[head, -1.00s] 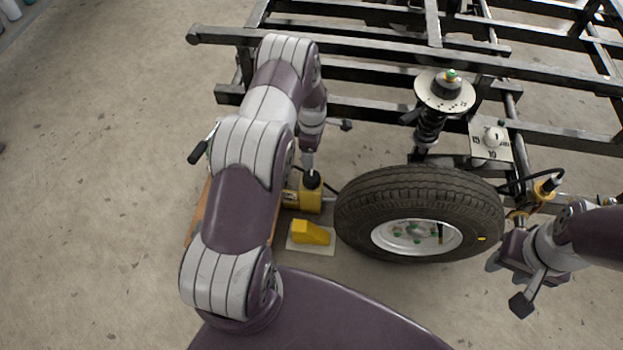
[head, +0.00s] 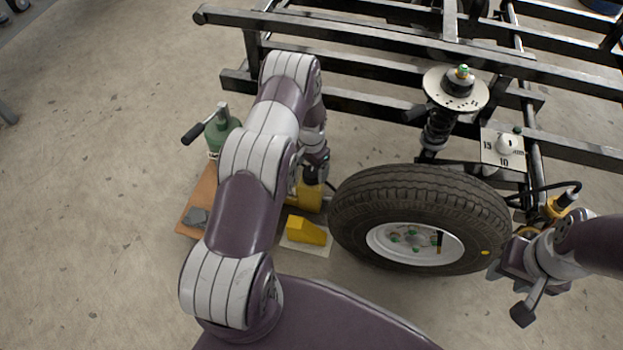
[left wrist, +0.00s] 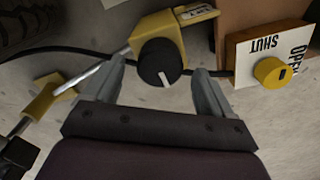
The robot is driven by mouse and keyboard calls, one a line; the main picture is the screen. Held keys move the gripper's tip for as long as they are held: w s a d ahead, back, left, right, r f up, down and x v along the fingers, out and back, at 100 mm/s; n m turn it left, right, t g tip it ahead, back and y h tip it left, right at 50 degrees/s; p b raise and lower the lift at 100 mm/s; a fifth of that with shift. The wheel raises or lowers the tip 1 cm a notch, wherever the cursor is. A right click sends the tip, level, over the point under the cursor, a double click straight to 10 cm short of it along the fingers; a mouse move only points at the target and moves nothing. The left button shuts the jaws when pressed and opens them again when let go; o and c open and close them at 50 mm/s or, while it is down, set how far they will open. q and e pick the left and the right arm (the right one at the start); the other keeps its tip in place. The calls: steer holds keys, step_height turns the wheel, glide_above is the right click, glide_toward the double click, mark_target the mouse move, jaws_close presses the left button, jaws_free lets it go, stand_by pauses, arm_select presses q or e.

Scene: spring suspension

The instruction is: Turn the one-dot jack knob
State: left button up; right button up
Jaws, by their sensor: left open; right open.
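A black round knob (left wrist: 160,62) with a white pointer line sits on a yellow jack body (left wrist: 160,24) in the left wrist view. I cannot make out a dot on it. My left gripper (left wrist: 158,72) is open, with one finger on each side of the knob; whether they touch it I cannot tell. In the head view the yellow jack (head: 308,198) stands left of the tyre, and my left gripper (head: 318,170) is at its top, partly hiding it. My right gripper (head: 512,285) is open and empty, right of the wheel.
A yellow knob (left wrist: 272,72) on an OPEN/SHUT plate (left wrist: 243,55) is close to the right finger. The tyre (head: 350,205) and black frame (head: 360,60) bound the jack. A yellow wedge (head: 306,231) lies in front. A green object (head: 220,135) stands at left.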

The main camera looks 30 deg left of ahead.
mark_target(312, 172)
arm_select(q)
step_height(312, 172, down, 3)
steer(key=shift+f+b, duration=0.15)
steer(key=shift+b, duration=0.4)
arm_select(e)
step_height(312, 172, down, 2)
arm_select(q)
steer(key=shift+c, duration=0.3)
steer(key=c, duration=1)
steer(key=shift+n+p, duration=0.3)
steer(key=shift+n, duration=0.1)
arm_select(e)
steer(key=shift+r, duration=0.3)
